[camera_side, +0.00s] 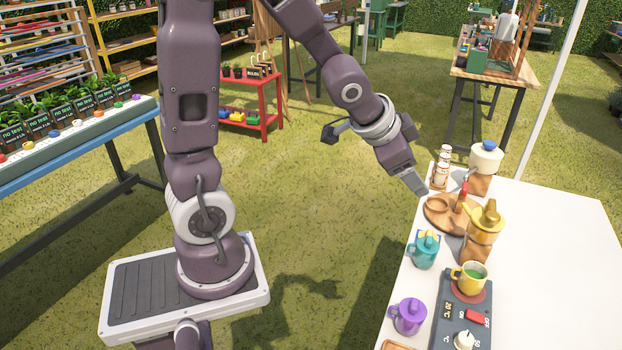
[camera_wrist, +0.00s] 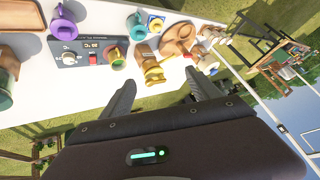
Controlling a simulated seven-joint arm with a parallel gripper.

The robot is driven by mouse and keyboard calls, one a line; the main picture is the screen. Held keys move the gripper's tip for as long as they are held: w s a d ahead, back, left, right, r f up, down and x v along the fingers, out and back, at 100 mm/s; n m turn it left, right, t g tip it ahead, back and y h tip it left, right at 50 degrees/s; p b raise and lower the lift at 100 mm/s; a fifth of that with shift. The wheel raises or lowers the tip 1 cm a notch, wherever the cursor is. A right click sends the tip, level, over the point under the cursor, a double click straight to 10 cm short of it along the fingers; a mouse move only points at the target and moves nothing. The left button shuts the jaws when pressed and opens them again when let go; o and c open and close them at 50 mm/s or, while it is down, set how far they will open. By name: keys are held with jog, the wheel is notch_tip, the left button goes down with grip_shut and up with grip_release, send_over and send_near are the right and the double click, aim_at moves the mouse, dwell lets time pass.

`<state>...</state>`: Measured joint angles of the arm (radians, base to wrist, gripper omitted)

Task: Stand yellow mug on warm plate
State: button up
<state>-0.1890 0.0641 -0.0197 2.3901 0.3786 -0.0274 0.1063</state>
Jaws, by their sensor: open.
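The yellow mug (camera_side: 464,281), with green contents, stands upright on the reddish round disc (camera_side: 473,297) at the far end of a dark control panel (camera_side: 446,321). I take this disc to be the warm plate. In the wrist view the yellow mug (camera_wrist: 107,59) is at the right end of the panel (camera_wrist: 72,45). My gripper (camera_side: 420,188) is open and empty, above the table's far left edge, well apart from the mug. In the wrist view its fingers (camera_wrist: 160,83) are spread, with the yellow pot just beyond them.
A yellow pot (camera_side: 486,221) on a wooden stand is near the mug. A teal mug (camera_side: 423,252) and purple mug (camera_side: 409,316) stand left of the panel. A round wooden board (camera_side: 437,212), jars (camera_side: 441,168) and a white pot (camera_side: 485,158) are behind. The table's right side (camera_side: 560,260) is clear.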

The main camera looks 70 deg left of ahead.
jog(key=s+d+r+n+g, duration=0.1)
jog(key=s+d+r, duration=0.2)
jog(key=s, duration=0.8)
jog(key=s+d+r+n+g+h, duration=0.1)
jog(key=s+d+r+n, duration=0.1)
jog(key=s, duration=0.9)
jog(key=shift+d+r+n, duration=0.3)
jog(key=shift+d+r, duration=0.4)
jog(key=shift+r, duration=0.05)
